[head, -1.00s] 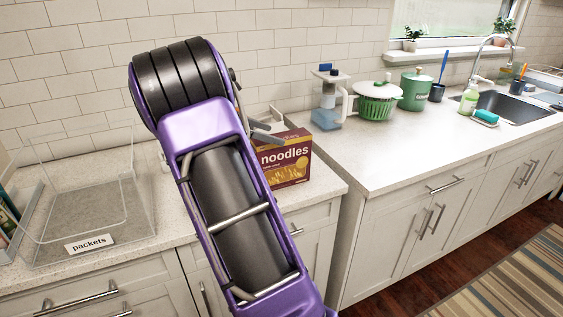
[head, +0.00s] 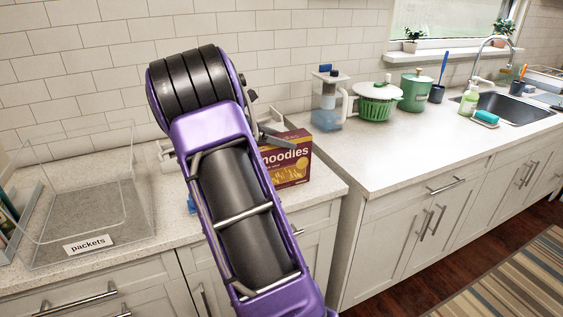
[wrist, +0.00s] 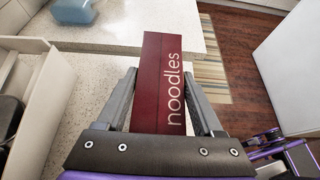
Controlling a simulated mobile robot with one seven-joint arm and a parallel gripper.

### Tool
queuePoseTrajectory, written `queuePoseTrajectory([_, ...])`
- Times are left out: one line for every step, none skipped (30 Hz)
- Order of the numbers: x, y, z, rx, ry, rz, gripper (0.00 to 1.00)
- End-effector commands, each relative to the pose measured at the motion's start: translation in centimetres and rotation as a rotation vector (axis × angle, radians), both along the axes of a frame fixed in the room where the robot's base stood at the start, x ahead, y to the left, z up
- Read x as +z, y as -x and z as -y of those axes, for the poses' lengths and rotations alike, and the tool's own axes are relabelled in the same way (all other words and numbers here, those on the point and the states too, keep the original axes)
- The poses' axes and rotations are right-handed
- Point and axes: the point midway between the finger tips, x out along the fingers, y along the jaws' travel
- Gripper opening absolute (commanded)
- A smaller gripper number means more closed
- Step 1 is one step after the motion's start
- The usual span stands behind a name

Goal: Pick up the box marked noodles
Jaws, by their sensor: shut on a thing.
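The dark red noodles box (head: 290,163) stands upright on the counter, right of my arm in the head view; my arm hides its left part. In the wrist view the noodles box (wrist: 160,85) lies between the two fingers, its lettered narrow face towards the camera. My gripper (wrist: 165,88) is shut on the box, one finger along each side. In the head view only part of my gripper (head: 275,133) shows, at the top of the box. Whether the box touches the counter is hard to tell.
A clear bin labelled packets (head: 88,243) stands on the counter at left. The tiled wall is close behind.

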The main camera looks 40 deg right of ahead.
Motion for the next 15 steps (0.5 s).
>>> queuePoseTrajectory([0.01,0.0,-0.02,0.0,0.0,0.0,0.21])
queuePoseTrajectory([0.01,0.0,-0.02,0.0,0.0,0.0,0.15])
queuePoseTrajectory([0.01,0.0,-0.02,0.0,0.0,0.0,0.08])
queuePoseTrajectory([0.01,0.0,-0.02,0.0,0.0,0.0,0.03])
queuePoseTrajectory([0.01,0.0,-0.02,0.0,0.0,0.0,0.0])
queuePoseTrajectory([0.01,0.0,-0.02,0.0,0.0,0.0,0.0])
queuePoseTrajectory([0.01,0.0,-0.02,0.0,0.0,0.0,0.0])
queuePoseTrajectory([0.01,0.0,-0.02,0.0,0.0,0.0,0.0])
queuePoseTrajectory([0.01,0.0,-0.02,0.0,0.0,0.0,0.0])
queuePoseTrajectory([0.01,-0.01,-0.03,0.0,0.0,0.0,0.0])
queuePoseTrajectory([0.11,-0.02,0.01,0.0,0.001,0.001,0.0])
queuePoseTrajectory([0.11,-0.02,0.01,0.0,0.001,0.001,0.0])
queuePoseTrajectory([0.11,-0.02,0.01,0.0,0.001,0.001,0.0])
queuePoseTrajectory([0.11,-0.02,0.01,0.0,0.001,0.001,0.0])
queuePoseTrajectory([0.11,-0.02,0.01,0.0,0.001,0.001,0.0])
